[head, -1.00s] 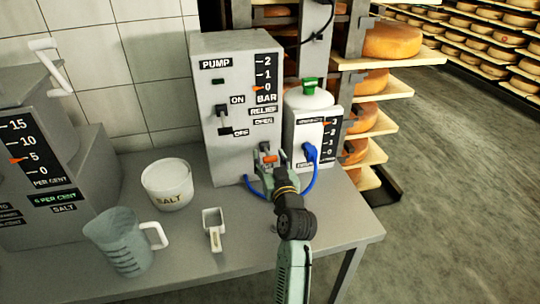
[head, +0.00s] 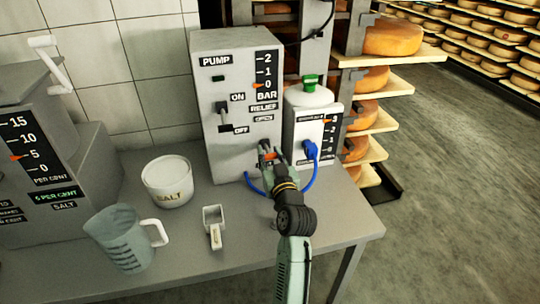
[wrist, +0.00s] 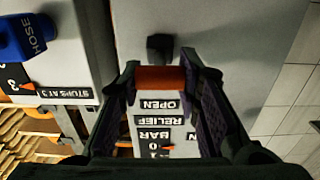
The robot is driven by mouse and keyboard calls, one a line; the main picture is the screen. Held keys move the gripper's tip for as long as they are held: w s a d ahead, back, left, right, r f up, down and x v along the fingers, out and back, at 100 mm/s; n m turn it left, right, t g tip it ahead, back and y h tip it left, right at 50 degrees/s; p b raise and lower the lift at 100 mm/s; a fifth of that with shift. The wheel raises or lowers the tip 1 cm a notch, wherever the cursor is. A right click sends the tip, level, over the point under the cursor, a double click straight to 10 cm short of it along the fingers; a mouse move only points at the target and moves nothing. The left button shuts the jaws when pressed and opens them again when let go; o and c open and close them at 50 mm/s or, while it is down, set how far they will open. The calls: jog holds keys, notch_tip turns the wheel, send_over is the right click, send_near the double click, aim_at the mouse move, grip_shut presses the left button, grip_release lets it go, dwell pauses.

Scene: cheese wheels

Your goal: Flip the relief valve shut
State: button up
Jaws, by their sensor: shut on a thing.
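The relief valve has a short orange-red lever (wrist: 160,77) on a black pivot (wrist: 160,47), low on the front of the grey pump box (head: 205,80). The wrist view shows it upside down, with the OPEN and RELIEF labels (wrist: 157,111) on the lever's side of the pivot. My gripper (head: 270,153) is at the valve, with its fingers on either side of the lever and shut on it. In the head view the fingers partly hide the valve. The pump's BAR pointer (head: 257,86) is at 0.
A white tank (head: 309,110) with a blue hose connector (head: 311,149) stands just right of my gripper. A salt tub (head: 167,182), a clear jug (head: 125,240) and a scoop (head: 213,225) stand to the left on the grey table (head: 345,225). Cheese shelves are behind, at right.

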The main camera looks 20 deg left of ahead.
jog(key=shift+f+t+y+b, duration=0.35)
jog(key=shift+f+b, duration=0.35)
jog(key=shift+b, duration=1.75)
jog(key=shift+c, duration=0.2)
jog(key=t+b, duration=0.1)
jog(key=b, duration=0.3)
jog(key=shift+f+y, duration=0.25)
jog(key=b, duration=0.2)
jog(key=shift+w+t+b, duration=0.1)
jog(key=shift+t+b, duration=0.15)
jog(key=shift+b, duration=0.1)
jog(key=shift+y, duration=0.3)
jog(key=shift+r, duration=0.2)
jog(key=o, duration=1.2)
jog(key=shift+c, duration=0.2)
